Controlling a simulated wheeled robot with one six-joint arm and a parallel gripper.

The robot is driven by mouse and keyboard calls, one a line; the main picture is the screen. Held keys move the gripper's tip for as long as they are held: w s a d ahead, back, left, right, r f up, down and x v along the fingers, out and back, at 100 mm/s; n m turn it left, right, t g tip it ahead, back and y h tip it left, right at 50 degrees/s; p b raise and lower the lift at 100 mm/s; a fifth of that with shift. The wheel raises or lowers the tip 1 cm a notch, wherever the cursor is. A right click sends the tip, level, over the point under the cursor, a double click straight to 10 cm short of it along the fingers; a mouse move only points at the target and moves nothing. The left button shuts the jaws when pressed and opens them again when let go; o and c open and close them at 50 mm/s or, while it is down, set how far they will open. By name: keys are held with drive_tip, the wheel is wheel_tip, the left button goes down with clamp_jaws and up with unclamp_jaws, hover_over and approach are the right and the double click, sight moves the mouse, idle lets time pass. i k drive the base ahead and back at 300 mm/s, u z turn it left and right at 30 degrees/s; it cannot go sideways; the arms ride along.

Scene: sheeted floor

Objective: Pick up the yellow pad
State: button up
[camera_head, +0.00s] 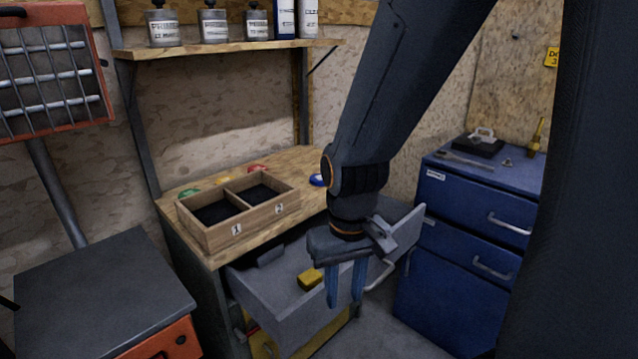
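The yellow pad (310,279) lies inside the open grey drawer (262,304) of the wooden-topped workbench. My gripper (345,292) points down over the drawer, just right of the pad in the picture. Its two blue fingers are apart with a gap between them, and I see nothing held there. The left finger overlaps or stands close to the pad's right edge; whether it touches cannot be told. The gripper's height above the drawer floor is unclear.
A two-part wooden box (238,209) marked 1 and 2 stands on the bench (180,205), with coloured round items behind it. A dark item (270,254) lies in the drawer's back. A blue cabinet (455,255) stands right, a dark-topped unit (100,285) left.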

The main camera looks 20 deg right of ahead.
sight(311, 278)
drive_tip(key=u, duration=0.05)
drive_tip(key=k, duration=0.5)
drive_tip(key=u, duration=0.7)
drive_tip(key=i, duration=0.8)
drive_tip(key=z, duration=0.55)
